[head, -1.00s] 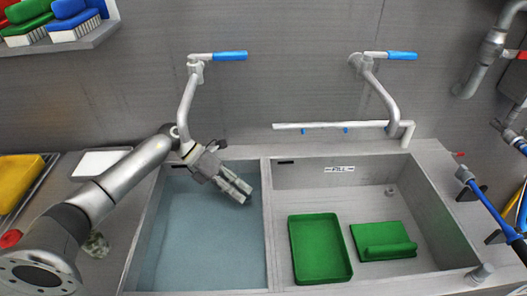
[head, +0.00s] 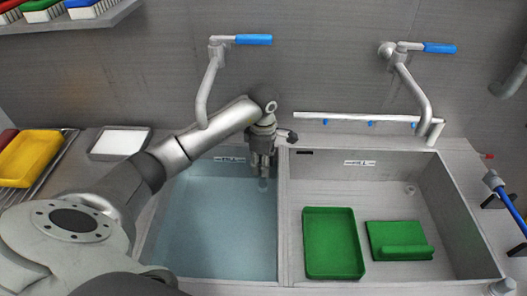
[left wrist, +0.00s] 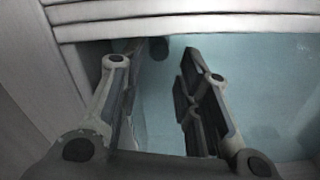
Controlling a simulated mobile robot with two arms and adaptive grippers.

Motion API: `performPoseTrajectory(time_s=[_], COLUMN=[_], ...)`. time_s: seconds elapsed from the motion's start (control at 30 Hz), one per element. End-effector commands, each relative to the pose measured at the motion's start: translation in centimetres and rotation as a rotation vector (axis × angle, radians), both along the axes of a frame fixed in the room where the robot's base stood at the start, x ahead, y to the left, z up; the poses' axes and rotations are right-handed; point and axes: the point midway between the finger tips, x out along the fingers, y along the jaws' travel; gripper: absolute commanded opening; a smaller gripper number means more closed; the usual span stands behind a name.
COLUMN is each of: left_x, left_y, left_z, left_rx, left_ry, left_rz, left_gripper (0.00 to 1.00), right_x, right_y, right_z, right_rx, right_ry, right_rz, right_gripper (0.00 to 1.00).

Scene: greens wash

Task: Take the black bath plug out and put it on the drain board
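My left gripper (head: 262,168) points down into the back right corner of the left basin (head: 220,235), which holds bluish water. In the left wrist view its two fingers (left wrist: 160,65) are apart with a clear gap between them. A small dark round shape (left wrist: 159,48) shows beyond the fingertips, in line with that gap; it looks like the black plug, and I see no contact. In the head view the gripper and water hide the plug. I cannot clearly pick out the drain board; the counter (head: 80,178) left of the basin is partly behind my arm. My right gripper is out of view.
The right basin (head: 375,173) is dry and holds a green tray (head: 333,243) and a green block-like piece (head: 400,240). Two blue-handled taps hang above the basins. A white tray (head: 119,142) and a yellow item (head: 30,158) on a rack lie at left.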

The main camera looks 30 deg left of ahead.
Motion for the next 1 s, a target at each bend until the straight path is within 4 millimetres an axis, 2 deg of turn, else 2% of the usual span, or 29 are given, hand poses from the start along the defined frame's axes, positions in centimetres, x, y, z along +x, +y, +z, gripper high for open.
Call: performPoseTrajectory(time_s=[0.1,0.3,0.47,0.7,0.77,0.97,1.0], left_x=[-0.1,0.0,0.0,0.0,0.0,0.0,0.0], left_y=[-0.1,0.0,0.0,0.0,0.0,0.0,0.0], left_z=[-2.1,-4.6,-5.4,-5.5,-5.4,-5.4,-5.4], left_rx=[-0.004,-0.002,-0.001,-0.001,-0.001,-0.001,-0.002], left_ry=[0.003,0.001,0.000,-0.001,-0.001,-0.001,-0.002], left_rz=[0.002,0.002,0.001,0.001,0.001,0.001,0.001], left_gripper=[0.31,0.31,0.31,0.31,0.26,0.01,0.00], right_x=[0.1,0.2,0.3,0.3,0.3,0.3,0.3], right_y=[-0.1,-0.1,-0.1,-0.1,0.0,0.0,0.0], right_z=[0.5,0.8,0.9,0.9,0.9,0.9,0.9], right_rx=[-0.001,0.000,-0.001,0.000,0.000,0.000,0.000], right_ry=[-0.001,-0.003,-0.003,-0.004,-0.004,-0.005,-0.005], right_rz=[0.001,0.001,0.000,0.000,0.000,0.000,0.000], right_gripper=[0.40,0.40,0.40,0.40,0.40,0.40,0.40])
